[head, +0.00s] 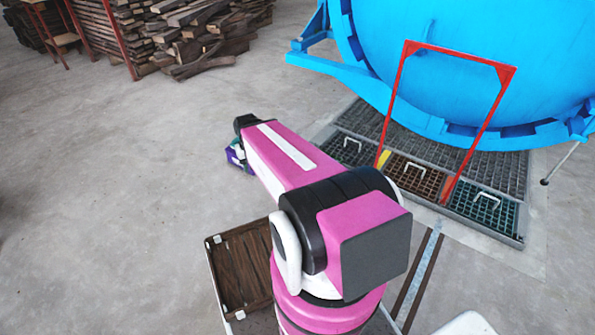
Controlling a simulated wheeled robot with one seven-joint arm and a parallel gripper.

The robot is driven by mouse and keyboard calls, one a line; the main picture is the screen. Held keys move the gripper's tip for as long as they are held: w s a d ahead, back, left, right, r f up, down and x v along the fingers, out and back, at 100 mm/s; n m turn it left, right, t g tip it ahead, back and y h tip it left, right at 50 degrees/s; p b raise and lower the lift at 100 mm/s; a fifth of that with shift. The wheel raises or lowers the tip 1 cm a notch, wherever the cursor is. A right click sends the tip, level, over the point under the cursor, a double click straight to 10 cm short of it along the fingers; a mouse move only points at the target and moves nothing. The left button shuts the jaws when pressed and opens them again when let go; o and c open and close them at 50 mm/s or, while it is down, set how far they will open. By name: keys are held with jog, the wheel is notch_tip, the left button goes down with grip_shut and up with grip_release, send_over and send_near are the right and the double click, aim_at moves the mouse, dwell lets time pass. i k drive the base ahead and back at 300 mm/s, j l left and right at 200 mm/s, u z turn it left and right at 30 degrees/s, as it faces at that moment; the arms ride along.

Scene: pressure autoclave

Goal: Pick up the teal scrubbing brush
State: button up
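I cannot make out a teal scrubbing brush in the head view. My pink, white and black arm crosses the middle of the view and reaches away to the upper left. It may hide things behind and below it. My gripper does not show; the arm ends in a black joint, with the parts beyond it hidden. A small purple and white object (238,157) with a dark greenish part shows beside the far end of the arm, low down. It is partly covered, and I cannot tell what it is.
A large blue autoclave (470,55) stands at the upper right behind a red frame (458,52). Floor grates (484,208) with white handles lie below it. Stacked timber (200,38) is at the upper left. A brown slatted panel (240,275) is at the bottom. The left floor is clear.

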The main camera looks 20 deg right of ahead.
aim_at(236, 140)
jog(key=z, duration=0.45)
jog(key=i+j+z, duration=0.45)
jog(key=j, duration=0.15)
jog(key=i+j+z, duration=0.25)
jog(key=i+j, duration=0.15)
jog(key=j, duration=0.25)
jog(key=i+j, duration=0.15)
jog(key=j, duration=0.25)
jog(key=i+j+z, duration=0.1)
jog(key=j, duration=0.25)
jog(key=i+j, duration=0.15)
jog(key=j, duration=0.25)
